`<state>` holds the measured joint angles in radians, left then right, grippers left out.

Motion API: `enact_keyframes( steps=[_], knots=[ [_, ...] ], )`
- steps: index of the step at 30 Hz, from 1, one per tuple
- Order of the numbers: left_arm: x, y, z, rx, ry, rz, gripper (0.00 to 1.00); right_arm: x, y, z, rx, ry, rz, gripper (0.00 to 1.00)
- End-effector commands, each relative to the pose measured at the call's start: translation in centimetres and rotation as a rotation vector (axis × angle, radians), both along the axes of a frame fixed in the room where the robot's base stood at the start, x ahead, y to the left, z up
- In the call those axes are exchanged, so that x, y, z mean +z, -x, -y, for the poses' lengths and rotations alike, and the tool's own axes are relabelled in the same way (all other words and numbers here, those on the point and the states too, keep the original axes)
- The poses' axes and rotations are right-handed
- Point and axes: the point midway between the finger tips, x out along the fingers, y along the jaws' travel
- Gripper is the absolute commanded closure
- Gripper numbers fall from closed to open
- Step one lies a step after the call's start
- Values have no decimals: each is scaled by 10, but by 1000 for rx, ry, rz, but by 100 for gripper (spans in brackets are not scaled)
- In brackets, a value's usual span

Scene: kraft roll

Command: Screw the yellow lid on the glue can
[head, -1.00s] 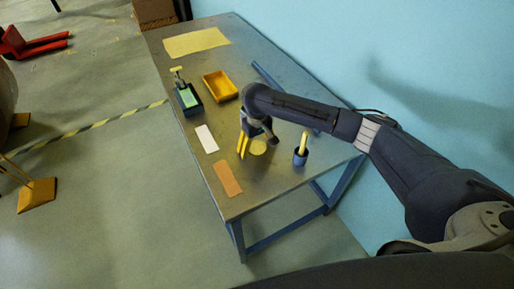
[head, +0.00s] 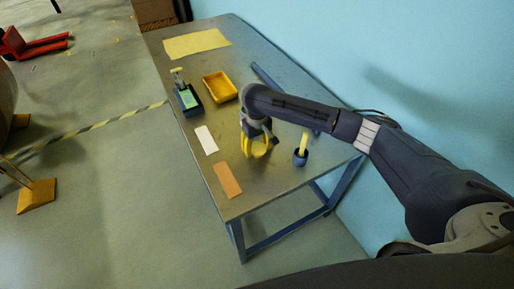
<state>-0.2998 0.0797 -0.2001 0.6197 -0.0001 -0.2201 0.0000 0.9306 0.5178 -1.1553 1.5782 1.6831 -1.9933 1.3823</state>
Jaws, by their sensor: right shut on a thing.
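My right gripper (head: 259,149) points down at the near part of the table, with its yellow fingers around the yellow lid (head: 260,147). It is shut on the lid, which the fingers partly hide. I cannot tell whether the glue can is under the lid, as the gripper and arm cover that spot. A small dark blue pot (head: 300,158) with a yellow stick standing in it is just right of the gripper, apart from it. My left gripper is out of view.
The grey table (head: 272,184) also holds a yellow tray (head: 220,87), a dark box with a green top (head: 189,99), a white card (head: 206,139), an orange-brown strip (head: 227,180) and a yellow sheet (head: 196,43). A blue wall borders its right side.

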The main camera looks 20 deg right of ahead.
Motion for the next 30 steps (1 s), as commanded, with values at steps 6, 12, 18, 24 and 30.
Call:
enact_keyframes(
  steps=[6, 12, 18, 24, 30],
  knots=[
    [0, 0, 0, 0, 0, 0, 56, 15, -1, 0, 1, -1, 4, 56],
    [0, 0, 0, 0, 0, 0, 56, 50, -2, 1, 2, 1, 7, 56],
    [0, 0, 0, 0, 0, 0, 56, 97, -2, 0, 2, 2, 6, 56],
    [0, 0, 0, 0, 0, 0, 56, 137, -1, 0, 2, 1, 4, 56],
    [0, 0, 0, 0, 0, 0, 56, 168, -1, 0, 0, 0, 3, 56]
  ],
)
